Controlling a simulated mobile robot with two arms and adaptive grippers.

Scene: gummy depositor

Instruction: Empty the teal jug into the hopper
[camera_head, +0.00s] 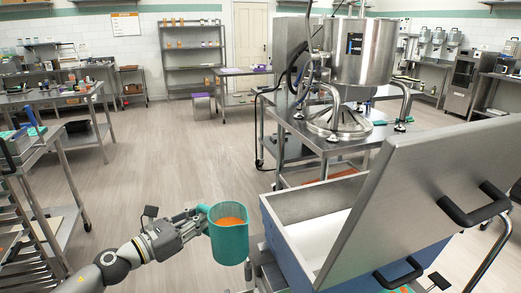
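The teal jug (229,244) is upright at the lower middle, with orange contents showing just below its rim. My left gripper (203,224) is at the jug's left side, shut on its handle; the jug hides the fingertips in part. To the jug's right is a blue-sided steel box (292,240) with an open top, a white inside and a raised steel lid (415,175). A large steel vessel (362,55) stands on a cart behind it. I cannot tell for sure which of these is the hopper. My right gripper does not show.
Black handles (473,206) stick out from the lid. A small teal and orange thing (399,289) is cut off at the bottom edge. A steel table (55,98) and a rack stand at left. The wooden floor (180,150) is open in the middle.

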